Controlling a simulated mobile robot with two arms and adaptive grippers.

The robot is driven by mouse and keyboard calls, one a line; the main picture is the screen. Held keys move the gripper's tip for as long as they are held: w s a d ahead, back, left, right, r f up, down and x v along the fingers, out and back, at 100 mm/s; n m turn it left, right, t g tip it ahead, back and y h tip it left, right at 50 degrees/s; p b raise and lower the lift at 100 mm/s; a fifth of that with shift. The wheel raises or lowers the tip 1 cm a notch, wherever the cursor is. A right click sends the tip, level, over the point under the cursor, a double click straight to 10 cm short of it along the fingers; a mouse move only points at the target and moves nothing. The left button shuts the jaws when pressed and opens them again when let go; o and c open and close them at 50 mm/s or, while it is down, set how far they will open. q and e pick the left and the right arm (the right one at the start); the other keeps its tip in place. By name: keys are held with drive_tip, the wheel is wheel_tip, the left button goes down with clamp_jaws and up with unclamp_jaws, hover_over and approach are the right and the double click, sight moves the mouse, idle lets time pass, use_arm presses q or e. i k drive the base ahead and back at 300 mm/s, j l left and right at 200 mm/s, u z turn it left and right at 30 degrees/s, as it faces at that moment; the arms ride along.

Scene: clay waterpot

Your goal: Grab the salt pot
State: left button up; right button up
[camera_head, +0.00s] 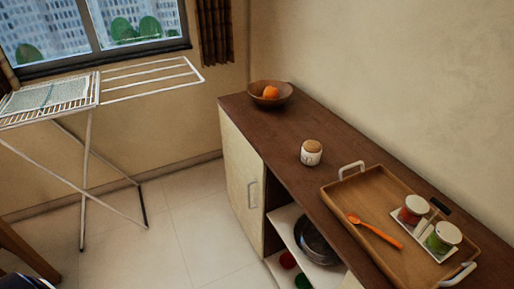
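A small white pot with a wooden lid (311,157) stands upright on the brown countertop (285,135), left of the wooden tray (335,195). It has a small dark mark on its front, too small to read. Two lidded pots, one with red (412,212) and one with green (440,241), stand on a small white holder in the tray. I cannot tell from any label which pot holds salt. Neither of my grippers is in view.
An orange spoon (375,230) lies in the tray, which has white handles. A wooden bowl (283,97) with an orange fruit (270,92) sits at the counter's far end. A metal pan (316,243) is on the shelf below. A drying rack (90,135) stands left; floor between is clear.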

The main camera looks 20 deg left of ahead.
sight(311, 153)
drive_tip(key=u, duration=0.3)
drive_tip(key=i+j+z, duration=0.2)
drive_tip(key=z, duration=0.3)
drive_tip(key=i+j+z, duration=0.1)
drive_tip(key=j+z, duration=0.4)
